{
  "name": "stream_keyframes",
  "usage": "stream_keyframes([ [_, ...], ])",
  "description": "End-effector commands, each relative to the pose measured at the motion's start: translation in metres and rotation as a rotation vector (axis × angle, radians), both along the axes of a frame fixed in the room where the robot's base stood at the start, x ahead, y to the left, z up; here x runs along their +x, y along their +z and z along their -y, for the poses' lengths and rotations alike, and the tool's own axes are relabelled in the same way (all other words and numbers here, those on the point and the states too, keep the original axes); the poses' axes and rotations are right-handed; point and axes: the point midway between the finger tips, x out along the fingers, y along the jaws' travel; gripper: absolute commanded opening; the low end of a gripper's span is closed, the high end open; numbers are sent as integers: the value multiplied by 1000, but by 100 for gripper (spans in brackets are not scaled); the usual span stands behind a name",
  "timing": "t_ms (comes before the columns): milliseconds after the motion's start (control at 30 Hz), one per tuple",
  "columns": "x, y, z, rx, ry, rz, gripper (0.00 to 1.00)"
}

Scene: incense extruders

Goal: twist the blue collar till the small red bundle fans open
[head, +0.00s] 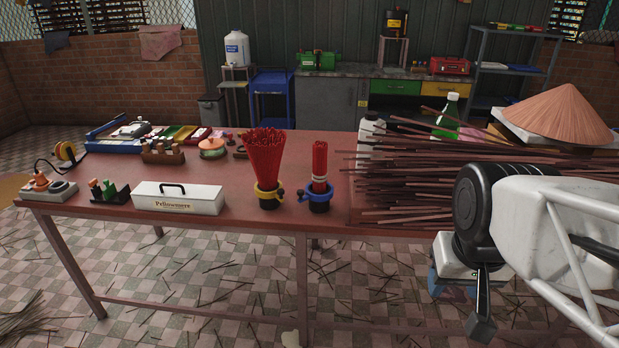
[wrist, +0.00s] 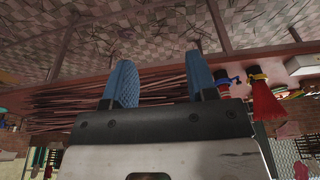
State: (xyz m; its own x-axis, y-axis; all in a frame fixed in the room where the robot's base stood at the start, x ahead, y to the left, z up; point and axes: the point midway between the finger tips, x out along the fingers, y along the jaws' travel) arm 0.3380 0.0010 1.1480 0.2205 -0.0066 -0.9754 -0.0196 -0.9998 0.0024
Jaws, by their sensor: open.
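The small red bundle (head: 320,158) stands upright and narrow, with a pale band around it, near the table's front edge in the head view. The blue collar (head: 328,192) sits around its foot above a black base, with a dark knob at its left. The blue collar also shows at the right of the wrist view (wrist: 226,80). My gripper (head: 452,285) is low at the right in the head view, partly hidden by my arm, well apart from the collar. In the wrist view, its two blue fingers (wrist: 162,80) are spread with nothing between them.
A larger fanned red bundle (head: 265,155) in a yellow collar (head: 268,194) stands just left of the small one. Many brown sticks (head: 415,180) cover the table's right side. A white box (head: 178,198) stands further left. A straw hat (head: 560,115) lies back right.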

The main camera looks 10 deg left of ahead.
Motion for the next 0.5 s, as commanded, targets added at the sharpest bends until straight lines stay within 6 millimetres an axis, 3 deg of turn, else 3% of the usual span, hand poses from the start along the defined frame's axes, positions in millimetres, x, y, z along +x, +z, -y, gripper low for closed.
stream_keyframes([
  [500,108,28,-29,12,7,-46,52],
])
